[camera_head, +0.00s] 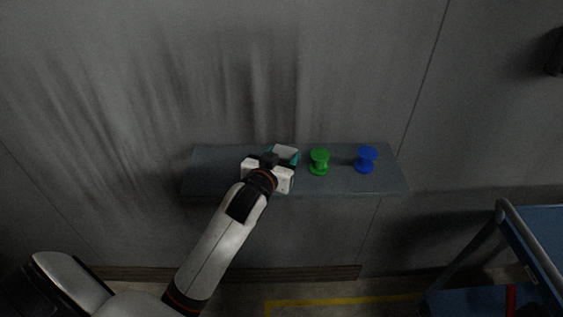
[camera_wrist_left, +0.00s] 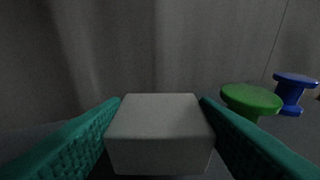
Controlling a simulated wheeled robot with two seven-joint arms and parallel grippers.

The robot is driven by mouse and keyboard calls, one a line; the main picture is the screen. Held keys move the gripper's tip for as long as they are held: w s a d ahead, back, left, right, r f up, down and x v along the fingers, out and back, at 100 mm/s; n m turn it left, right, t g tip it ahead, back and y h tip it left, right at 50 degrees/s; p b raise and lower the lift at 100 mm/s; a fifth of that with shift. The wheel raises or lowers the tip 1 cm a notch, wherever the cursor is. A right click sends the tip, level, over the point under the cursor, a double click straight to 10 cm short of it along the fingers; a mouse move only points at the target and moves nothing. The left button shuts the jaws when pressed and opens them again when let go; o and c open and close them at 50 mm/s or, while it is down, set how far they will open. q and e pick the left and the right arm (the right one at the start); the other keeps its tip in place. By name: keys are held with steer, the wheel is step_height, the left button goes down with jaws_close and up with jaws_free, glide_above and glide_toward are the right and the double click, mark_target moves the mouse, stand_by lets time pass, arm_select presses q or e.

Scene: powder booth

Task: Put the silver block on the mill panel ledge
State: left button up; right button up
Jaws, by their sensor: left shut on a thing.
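The silver block (camera_wrist_left: 160,134) is between the teal fingers of my left gripper (camera_wrist_left: 158,140) in the left wrist view, with a finger against each side. In the head view the block (camera_head: 285,151) shows just past the gripper (camera_head: 283,156). The gripper is over the mill panel ledge (camera_head: 223,170), a grey-blue shelf on the wall. The block's underside is hidden, so I cannot tell whether it touches the ledge. My right gripper is in neither view.
A green spool (camera_head: 319,162) stands on the ledge just right of my left gripper. A blue spool (camera_head: 366,159) stands farther right. The ledge's left part is clear. A blue cart (camera_head: 540,232) with a grey rail is at the lower right.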

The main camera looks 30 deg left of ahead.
arm_select(q)
steer(key=shift+f, duration=0.75)
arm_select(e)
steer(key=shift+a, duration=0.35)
arm_select(q)
steer(key=o, duration=0.7)
steer(key=shift+f, duration=0.2)
steer(key=o, duration=0.5)
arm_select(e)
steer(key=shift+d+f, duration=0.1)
arm_select(q)
steer(key=shift+r, duration=0.1)
